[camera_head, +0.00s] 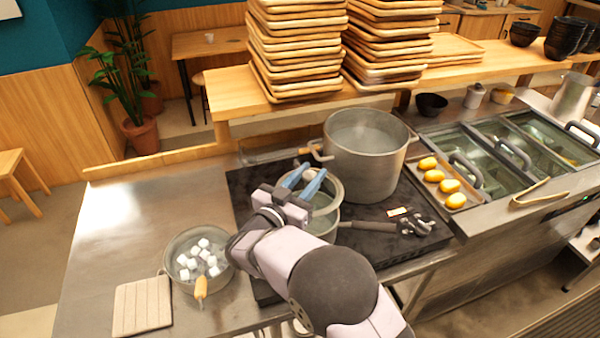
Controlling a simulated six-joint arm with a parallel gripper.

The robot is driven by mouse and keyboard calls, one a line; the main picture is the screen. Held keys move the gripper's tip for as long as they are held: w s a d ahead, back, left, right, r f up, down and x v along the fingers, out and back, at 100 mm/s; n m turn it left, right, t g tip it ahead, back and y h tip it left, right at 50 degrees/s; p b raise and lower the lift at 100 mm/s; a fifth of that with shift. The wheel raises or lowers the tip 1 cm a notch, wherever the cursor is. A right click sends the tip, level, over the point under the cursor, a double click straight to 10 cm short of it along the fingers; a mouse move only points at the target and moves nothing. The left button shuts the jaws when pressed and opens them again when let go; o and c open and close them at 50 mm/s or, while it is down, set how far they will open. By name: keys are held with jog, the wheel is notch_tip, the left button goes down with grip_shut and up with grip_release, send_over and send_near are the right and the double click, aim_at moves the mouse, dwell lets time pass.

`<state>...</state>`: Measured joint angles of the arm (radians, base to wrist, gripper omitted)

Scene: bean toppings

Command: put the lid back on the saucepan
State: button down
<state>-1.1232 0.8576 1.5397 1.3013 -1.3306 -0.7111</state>
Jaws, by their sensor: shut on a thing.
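The saucepan (326,230) is on the dark stove, with its grey handle pointing right. My gripper (305,180), with blue fingers, is over the saucepan's back left part. It is shut on a small pale knob between the fingers, which looks like the knob of the lid (325,190). The lid appears greyish and round, at or just above the saucepan's rim. My wrist and arm hide the left and front of the saucepan, so I cannot tell whether the lid is seated.
A large pot (368,165) stands close behind and right of the saucepan. A round pan with white cubes (227,272) and a pale square mat (143,305) are at left. A tray of yellow items (437,199) is right. The steel counter (130,215) is clear at back left.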

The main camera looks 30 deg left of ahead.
jog(key=shift+f, duration=0.15)
jog(key=shift+f+b, duration=2.25)
jog(key=shift+f, duration=0.75)
jog(key=shift+f, duration=0.45)
dwell(0.5)
jog(key=c, duration=0.6)
grip_release()
jog(key=shift+f, duration=0.1)
jog(key=shift+c, duration=0.2)
jog(key=shift+r+p, duration=2.25)
jog(key=shift+r, duration=1.35)
jog(key=shift+c, duration=0.3)
